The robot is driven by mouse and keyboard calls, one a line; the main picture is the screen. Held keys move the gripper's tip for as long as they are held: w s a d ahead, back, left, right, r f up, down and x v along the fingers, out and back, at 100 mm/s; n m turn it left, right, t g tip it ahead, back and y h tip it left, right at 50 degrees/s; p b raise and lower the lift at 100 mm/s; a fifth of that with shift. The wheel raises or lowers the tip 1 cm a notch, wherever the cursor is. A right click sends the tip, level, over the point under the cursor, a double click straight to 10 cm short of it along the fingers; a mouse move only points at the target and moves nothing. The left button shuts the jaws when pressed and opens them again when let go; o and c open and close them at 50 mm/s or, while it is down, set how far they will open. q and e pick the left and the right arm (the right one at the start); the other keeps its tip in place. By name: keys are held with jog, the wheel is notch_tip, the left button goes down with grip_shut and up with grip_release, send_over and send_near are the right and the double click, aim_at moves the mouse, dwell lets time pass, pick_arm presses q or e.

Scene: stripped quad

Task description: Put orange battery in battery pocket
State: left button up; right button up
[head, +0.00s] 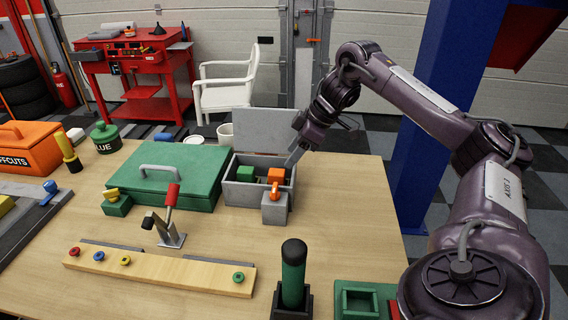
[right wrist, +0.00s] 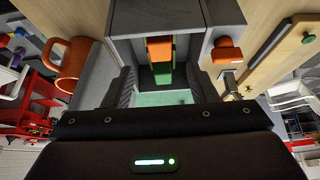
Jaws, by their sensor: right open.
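An orange block (right wrist: 160,48), which looks like the battery, sits inside an open grey box (right wrist: 120,20) beside a green block (right wrist: 163,75). In the head view the orange block (head: 276,174) shows at the right end of the grey box (head: 233,193), with the green block (head: 245,174) to its left. My right gripper (head: 292,158) is over the box's right back corner. In the right wrist view its fingers (right wrist: 162,92) are apart, with the blocks seen between them and nothing held. A green square holder (head: 360,301) at the front right may be the pocket. My left gripper is out of view.
A grey block with an orange top (head: 275,209) stands against the box's front. The box's raised lid (head: 262,128) is behind. A green case (head: 165,177) is left, and a black-topped green cylinder (head: 293,272) stands in front. Bare table (head: 345,220) lies to the right.

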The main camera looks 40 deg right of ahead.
pick_arm(q)
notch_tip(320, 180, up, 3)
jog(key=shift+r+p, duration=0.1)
jog(key=shift+p, duration=1)
pick_arm(e)
jog(key=v, duration=0.4)
jog(key=shift+s+r, duration=0.15)
jog(key=shift+r, duration=0.15)
